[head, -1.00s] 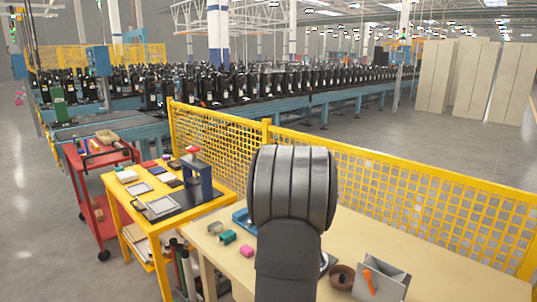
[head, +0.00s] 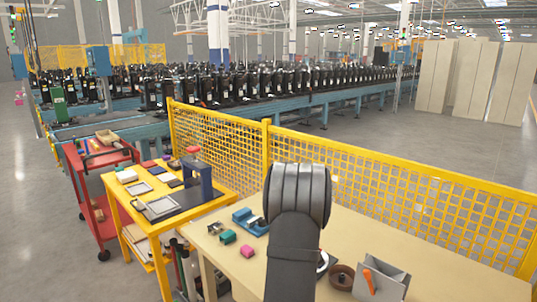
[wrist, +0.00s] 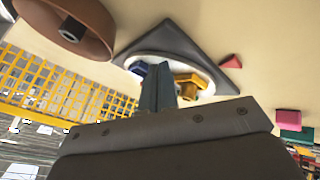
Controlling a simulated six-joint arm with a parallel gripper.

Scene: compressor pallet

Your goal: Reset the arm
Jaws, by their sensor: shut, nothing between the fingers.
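In the wrist view my gripper (wrist: 158,92) is shut and empty, with its fingers close together. Past the fingertips is a dark grey square plate (wrist: 168,38) with a white round dish (wrist: 205,68) on it. A blue piece (wrist: 138,69) and a yellow piece (wrist: 190,84) are in the dish, and the fingers partly hide the dish. I cannot tell how far the fingertips are from it. In the head view my arm stands over the beige table (head: 430,265) and hides the gripper.
Pink (head: 247,250) and teal (head: 227,236) blocks and a blue fixture (head: 247,217) lie left of my arm. A yellow mesh fence (head: 400,185) runs behind the table.

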